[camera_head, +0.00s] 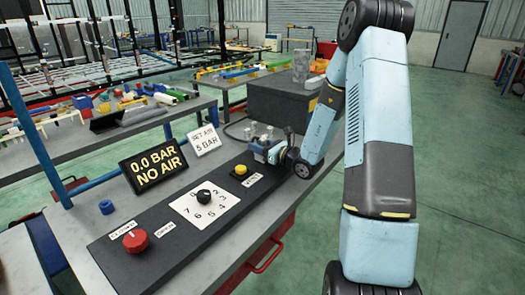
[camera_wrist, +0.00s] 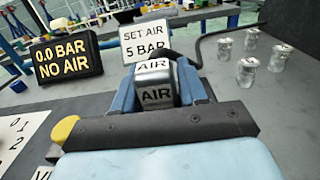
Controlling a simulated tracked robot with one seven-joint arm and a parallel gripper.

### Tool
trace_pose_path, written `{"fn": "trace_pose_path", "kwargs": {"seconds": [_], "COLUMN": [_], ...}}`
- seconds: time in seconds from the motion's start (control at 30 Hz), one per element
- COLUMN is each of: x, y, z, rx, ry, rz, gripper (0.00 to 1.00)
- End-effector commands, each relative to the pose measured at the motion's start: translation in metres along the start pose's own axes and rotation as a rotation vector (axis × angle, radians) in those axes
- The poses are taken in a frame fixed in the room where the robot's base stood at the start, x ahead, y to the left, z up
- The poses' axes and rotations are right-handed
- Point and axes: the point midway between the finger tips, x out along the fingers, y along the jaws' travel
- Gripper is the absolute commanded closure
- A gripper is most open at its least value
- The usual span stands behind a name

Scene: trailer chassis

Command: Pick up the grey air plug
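The grey air plug (camera_wrist: 155,82) is a pale block marked AIR on two faces. It sits between the two blue fingers of my gripper (camera_wrist: 160,90) in the wrist view, with no gap visible on either side. My gripper appears shut on it. A black hose (camera_wrist: 184,57) runs from behind the plug to the right. In the head view my gripper (camera_head: 262,148) is low at the far end of the dark control panel (camera_head: 165,235), and the plug is mostly hidden there by the fingers. Whether the plug touches the surface beneath is hidden.
A display (camera_head: 153,169) reads 0.0 BAR NO AIR; a sign (camera_head: 204,140) reads SET AIR 5 BAR. The panel has a red knob (camera_head: 135,240), black dial (camera_head: 203,196) and yellow button (camera_head: 240,170). Several clear-grey cylinders (camera_wrist: 225,49) stand right of the plug. A dark box (camera_head: 280,103) stands behind.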

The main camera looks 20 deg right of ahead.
Motion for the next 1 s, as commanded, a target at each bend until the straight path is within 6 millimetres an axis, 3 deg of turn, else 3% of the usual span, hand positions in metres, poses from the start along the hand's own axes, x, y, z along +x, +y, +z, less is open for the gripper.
{"fn": "trace_pose_path", "kwargs": {"seconds": [0.07, 0.4, 0.77, 1.0], "x": [0.0, 0.0, 0.0, -0.002], "y": [0.0, 0.0, 0.0, -0.001], "z": [0.0, 0.0, 0.005, 0.036], "rx": [0.0, 0.0, -0.002, -0.005], "ry": [0.0, 0.0, -0.001, -0.002], "rz": [0.0, 0.0, 0.0, -0.001], "gripper": [0.66, 0.99, 0.99, 0.99]}}
